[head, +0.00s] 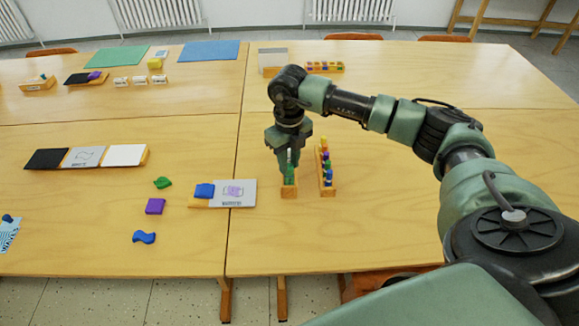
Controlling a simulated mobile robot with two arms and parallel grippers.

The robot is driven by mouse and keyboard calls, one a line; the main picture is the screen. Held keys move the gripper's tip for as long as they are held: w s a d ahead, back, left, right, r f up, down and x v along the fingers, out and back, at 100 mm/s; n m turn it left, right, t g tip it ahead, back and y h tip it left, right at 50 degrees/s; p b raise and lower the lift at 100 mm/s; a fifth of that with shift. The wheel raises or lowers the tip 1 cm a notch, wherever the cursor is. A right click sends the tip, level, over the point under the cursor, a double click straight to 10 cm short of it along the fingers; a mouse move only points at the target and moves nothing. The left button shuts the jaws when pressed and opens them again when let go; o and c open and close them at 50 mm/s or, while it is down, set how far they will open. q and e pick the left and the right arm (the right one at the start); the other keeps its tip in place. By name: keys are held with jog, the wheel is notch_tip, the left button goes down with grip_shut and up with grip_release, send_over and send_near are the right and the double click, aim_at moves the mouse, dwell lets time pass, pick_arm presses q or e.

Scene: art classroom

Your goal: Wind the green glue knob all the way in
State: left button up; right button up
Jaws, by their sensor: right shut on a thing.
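My right gripper (288,163) points down over a small wooden holder (289,192) near the front of the right table. A slim upright green glue stick (290,178) stands in this holder, between and below the fingers. The gripper is shut on its upper part, around the green knob. The fingers hide most of the knob, and I cannot tell how far in it is wound. My left gripper is not in view.
A second wooden rack (328,190) with several coloured sticks stands close to the right of the holder. A grey card with a purple drawing (236,193) lies to the left. Green, purple and blue pieces lie further left. The right table's front right is clear.

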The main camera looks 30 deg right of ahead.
jog(key=n+b, duration=0.1)
jog(key=n, duration=0.4)
jog(key=shift+f+b, duration=0.1)
jog(key=shift+b, duration=0.25)
jog(key=n+b, duration=0.1)
jog(key=n, duration=0.3)
jog(key=shift+n, duration=0.4)
jog(key=o, duration=1.6)
jog(key=shift+o, duration=0.2)
